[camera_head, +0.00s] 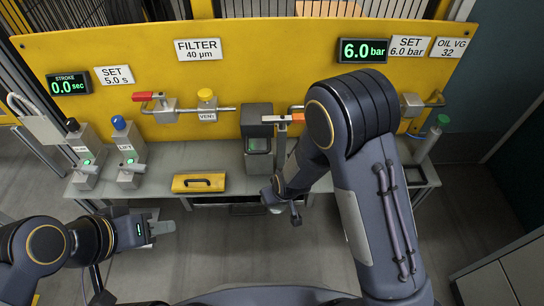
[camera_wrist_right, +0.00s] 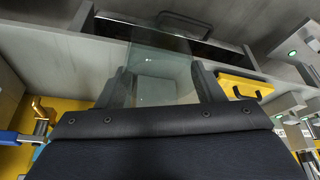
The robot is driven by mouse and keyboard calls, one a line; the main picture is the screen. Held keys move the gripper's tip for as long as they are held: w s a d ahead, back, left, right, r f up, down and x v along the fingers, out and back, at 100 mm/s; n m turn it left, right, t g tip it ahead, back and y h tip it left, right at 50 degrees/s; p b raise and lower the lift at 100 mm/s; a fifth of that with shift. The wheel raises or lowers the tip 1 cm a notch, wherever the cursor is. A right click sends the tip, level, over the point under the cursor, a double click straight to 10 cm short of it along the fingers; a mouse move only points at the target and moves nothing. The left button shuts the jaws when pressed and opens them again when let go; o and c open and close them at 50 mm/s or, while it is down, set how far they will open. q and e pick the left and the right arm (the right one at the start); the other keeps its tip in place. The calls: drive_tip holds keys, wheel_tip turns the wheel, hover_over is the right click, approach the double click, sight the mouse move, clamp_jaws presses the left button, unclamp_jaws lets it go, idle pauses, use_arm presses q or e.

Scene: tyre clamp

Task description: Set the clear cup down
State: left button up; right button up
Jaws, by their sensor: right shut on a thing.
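The clear cup (camera_wrist_right: 158,62) is see-through and shows between the two dark fingers of my right gripper (camera_wrist_right: 162,80) in the right wrist view. The fingers press on it from both sides. In the head view my right gripper (camera_head: 281,197) is low in front of the bench, partly hidden by its own arm, and the cup is hard to make out there. My left gripper (camera_head: 160,228) hangs at the lower left, away from the bench, with no object visible in it; its finger gap is unclear.
The grey bench (camera_head: 235,180) carries a yellow handled box (camera_head: 198,183), a dark dispenser-like unit (camera_head: 258,140) and two valve units at left. A yellow panel (camera_head: 270,55) with pipes and displays stands behind. The floor in front is clear.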

drive_tip(key=shift+s, duration=0.1)
drive_tip(key=w+d+r+m+h+p, duration=0.15)
drive_tip(key=d+r+m, duration=0.35)
drive_tip(key=d+r, duration=1.25)
wheel_tip(320, 180, up, 22)
drive_tip(key=s+p, duration=0.1)
drive_tip(key=p, duration=2.9)
drive_tip(key=shift+s+a+p, duration=0.15)
drive_tip(key=shift+s+p, duration=0.15)
